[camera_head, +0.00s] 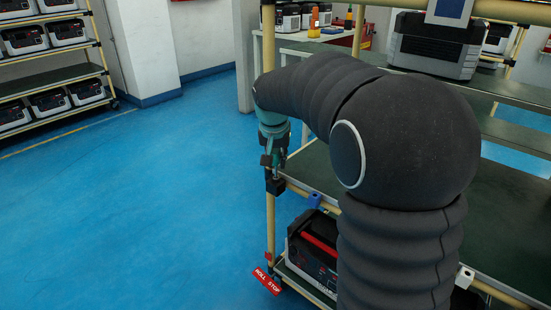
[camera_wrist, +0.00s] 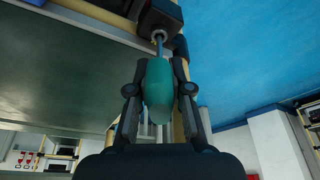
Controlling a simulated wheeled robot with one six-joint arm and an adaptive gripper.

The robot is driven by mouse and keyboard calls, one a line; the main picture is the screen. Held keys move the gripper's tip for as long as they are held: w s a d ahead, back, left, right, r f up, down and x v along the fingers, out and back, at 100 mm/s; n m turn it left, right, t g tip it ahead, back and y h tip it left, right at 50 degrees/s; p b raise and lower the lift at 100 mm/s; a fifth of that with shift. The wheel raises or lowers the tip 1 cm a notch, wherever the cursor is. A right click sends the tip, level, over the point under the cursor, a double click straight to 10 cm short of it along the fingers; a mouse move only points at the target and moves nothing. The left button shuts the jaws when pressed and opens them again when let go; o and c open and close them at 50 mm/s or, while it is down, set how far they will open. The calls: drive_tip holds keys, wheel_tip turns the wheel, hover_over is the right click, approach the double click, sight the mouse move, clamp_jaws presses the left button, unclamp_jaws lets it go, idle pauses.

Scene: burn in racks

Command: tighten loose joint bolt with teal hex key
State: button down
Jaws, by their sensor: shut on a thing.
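My gripper (camera_wrist: 160,91) is shut on the teal handle of the hex key (camera_wrist: 157,82) in the wrist view, with a finger on each side. The key's thin metal shaft points away from the jaws and meets a black joint block (camera_wrist: 162,14) at the top of that view. Whether the tip is seated in the bolt cannot be seen; the bolt head is hidden. In the head view my gripper (camera_head: 273,163) is small and points down at the rack's left front post, just above a black joint (camera_head: 275,186).
The rack's dark green shelf (camera_head: 500,215) lies right of the post, with a black and red unit (camera_head: 312,250) below it. A red "ROLL STOP" tag (camera_head: 267,281) hangs low on the post. Blue floor (camera_head: 130,210) is free to the left. A grey unit (camera_head: 433,46) stands behind.

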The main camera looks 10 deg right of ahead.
drive_tip(key=c, duration=1)
unclamp_jaws()
drive_tip(key=shift+s+f+m, duration=0.1)
drive_tip(key=shift+f+m, duration=0.2)
drive_tip(key=shift+f, duration=0.05)
drive_tip(key=shift+r, duration=0.15)
drive_tip(key=shift+r, duration=0.15)
